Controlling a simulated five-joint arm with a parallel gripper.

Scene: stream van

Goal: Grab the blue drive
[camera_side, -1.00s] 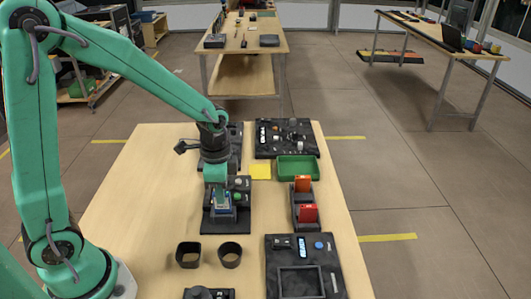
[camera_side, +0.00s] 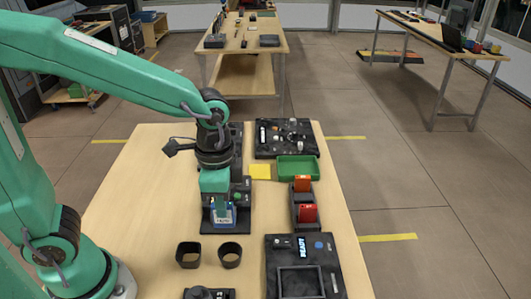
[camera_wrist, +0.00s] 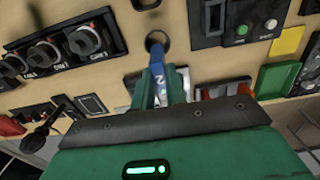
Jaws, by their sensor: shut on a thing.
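The blue drive (camera_wrist: 160,88) shows in the wrist view between my fingers, with a white mark on its face. My gripper (camera_wrist: 164,86) is shut on it. In the side view my gripper (camera_side: 221,206) points down over a black panel (camera_side: 239,227) on the wooden table. A blue part of the drive (camera_side: 230,215) shows low between the fingers. The fingers hide part of the drive, and I cannot tell whether its lower end touches the panel.
Two dark cups (camera_side: 230,254) stand in front of the panel. A black rack with orange and red items (camera_side: 308,213), a green tray (camera_side: 297,168) and a yellow square (camera_side: 261,172) lie to the right. A black framed panel (camera_side: 330,270) is at front right. The table's left side is clear.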

